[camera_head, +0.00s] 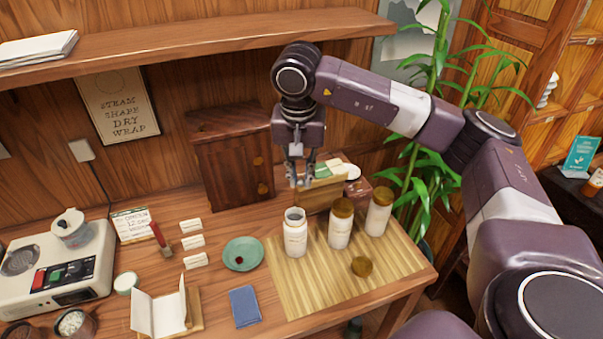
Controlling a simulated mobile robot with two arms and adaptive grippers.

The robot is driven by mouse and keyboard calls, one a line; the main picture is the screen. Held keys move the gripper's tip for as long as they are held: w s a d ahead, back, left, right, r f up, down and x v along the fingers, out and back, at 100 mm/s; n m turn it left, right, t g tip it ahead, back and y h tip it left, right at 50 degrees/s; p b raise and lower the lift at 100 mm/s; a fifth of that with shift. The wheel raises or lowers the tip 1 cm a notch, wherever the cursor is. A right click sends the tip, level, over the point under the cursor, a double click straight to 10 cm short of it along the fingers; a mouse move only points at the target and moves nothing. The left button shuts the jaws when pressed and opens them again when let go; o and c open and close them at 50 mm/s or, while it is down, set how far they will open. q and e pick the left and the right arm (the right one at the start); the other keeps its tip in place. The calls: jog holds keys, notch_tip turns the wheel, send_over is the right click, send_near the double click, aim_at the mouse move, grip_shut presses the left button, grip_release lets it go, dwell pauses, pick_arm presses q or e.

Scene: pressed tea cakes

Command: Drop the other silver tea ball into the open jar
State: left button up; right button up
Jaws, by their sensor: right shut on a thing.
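The open jar (295,238) is white with a pale label and a dark, uncovered mouth. It stands upright at the left back of the slatted mat. My right gripper (300,183) points down above the jar, with a gap between fingertips and rim. A round brown lid (361,266) lies on the mat. A green saucer (258,245) left of the jar holds a small dark red thing. The jar's inside cannot be made out. My left gripper is not in view.
Two lidded jars (340,230) (378,218) stand right of the open one on the mat (300,296). A wooden cabinet (230,165) and a box with packets (318,198) stand behind. A blue booklet (245,306) lies in front.

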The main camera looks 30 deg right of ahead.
aim_at(302, 182)
jog(key=f+b, duration=0.1)
jog(key=f, duration=0.2)
jog(key=shift+s+d+f+b, duration=0.2)
jog(key=shift+f+b, duration=0.1)
jog(key=shift+b, duration=0.1)
jog(key=shift+f, duration=0.25)
jog(key=shift+w+a, duration=0.1)
jog(key=o, duration=0.8)
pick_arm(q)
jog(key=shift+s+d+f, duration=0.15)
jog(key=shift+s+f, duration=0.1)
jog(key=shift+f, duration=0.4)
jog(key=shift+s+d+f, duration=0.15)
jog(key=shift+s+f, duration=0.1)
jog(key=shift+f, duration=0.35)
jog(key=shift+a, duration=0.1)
pick_arm(e)
jog(key=shift+r, duration=0.1)
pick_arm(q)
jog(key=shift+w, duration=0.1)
pick_arm(e)
jog(key=r, duration=0.4)
jog(key=s+r, duration=0.1)
jog(key=r, duration=0.2)
jog(key=a+r, duration=0.1)
jog(key=r, duration=0.3)
jog(key=shift+s+r, duration=0.2)
jog(key=shift+r, duration=0.1)
